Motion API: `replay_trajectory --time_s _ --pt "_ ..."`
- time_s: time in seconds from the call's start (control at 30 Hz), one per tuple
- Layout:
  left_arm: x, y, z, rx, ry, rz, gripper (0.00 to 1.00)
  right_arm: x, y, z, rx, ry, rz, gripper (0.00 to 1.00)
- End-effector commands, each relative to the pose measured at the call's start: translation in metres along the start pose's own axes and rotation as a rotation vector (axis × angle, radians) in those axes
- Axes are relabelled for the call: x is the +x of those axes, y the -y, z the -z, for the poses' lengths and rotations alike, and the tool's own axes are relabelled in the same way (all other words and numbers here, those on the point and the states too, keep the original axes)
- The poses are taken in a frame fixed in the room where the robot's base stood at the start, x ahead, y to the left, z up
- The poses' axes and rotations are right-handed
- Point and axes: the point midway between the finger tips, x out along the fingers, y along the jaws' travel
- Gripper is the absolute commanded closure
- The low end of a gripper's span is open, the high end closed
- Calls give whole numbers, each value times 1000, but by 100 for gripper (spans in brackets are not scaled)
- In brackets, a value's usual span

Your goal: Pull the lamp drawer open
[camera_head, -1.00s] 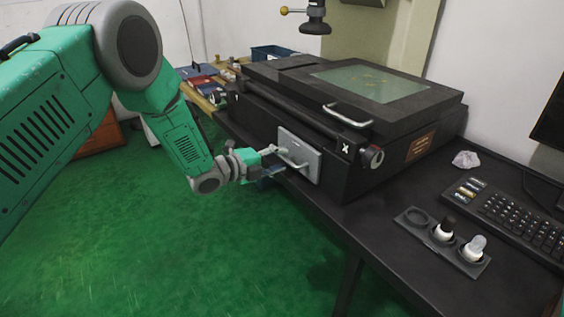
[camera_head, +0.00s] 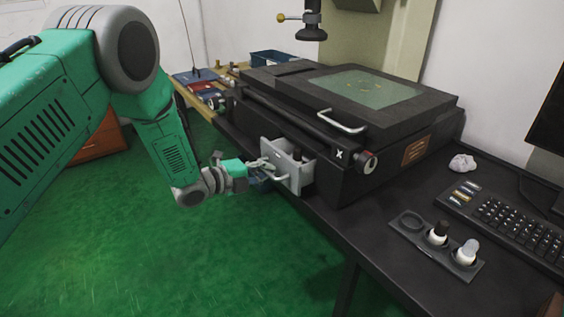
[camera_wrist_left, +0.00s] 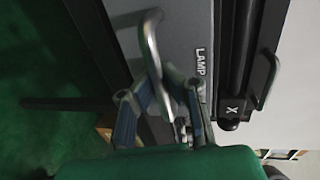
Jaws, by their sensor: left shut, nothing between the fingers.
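The lamp drawer (camera_head: 272,152) is a light grey front with a bar handle (camera_head: 279,178), low on the side of the black machine. It stands partly out, and its inside with a dark item shows behind the front. In the left wrist view the drawer front (camera_wrist_left: 185,30) carries the label LAMP, and its metal handle (camera_wrist_left: 152,45) runs down to my fingers. My left gripper (camera_head: 262,168) is shut at the handle, and its fingertips (camera_wrist_left: 163,78) overlap the handle's lower end. Whether they hook behind the bar I cannot tell. My right gripper is not in view.
The black machine (camera_head: 420,110) stands on a dark desk (camera_head: 350,215), with another handle (camera_head: 340,122) above the drawer. A holder with small bottles (camera_head: 437,246) and a keyboard (camera_head: 505,222) lie at the right. Green floor in front of the drawer is clear.

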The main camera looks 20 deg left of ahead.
Motion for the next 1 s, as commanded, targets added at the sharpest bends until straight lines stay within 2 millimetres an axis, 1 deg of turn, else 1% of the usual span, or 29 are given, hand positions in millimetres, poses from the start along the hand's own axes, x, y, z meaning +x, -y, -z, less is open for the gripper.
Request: replay_trajectory --time_s 0.03,0.1,0.2,0.3,0.4,0.67,0.7,0.73,0.77,1.0 --pt "-17 -3 -1 -5 5 -9 100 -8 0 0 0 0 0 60" --pt "-35 -7 -1 -6 4 -7 100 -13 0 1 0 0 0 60" --pt "-55 -12 -1 -5 3 -5 100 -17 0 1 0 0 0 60" --pt "-66 -15 -1 -4 2 -4 100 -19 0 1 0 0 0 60" --pt "-70 -16 -1 -2 3 -3 100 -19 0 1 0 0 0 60" --pt "-70 -16 -2 -1 4 -3 100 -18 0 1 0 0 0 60" --pt "-70 -16 -1 -1 4 -3 87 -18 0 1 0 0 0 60" --pt "-70 -16 -1 -1 4 -3 76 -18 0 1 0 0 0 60" --pt "-70 -16 -1 -1 3 -3 69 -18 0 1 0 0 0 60" --pt "-69 -15 0 -1 0 0 69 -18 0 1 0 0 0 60"
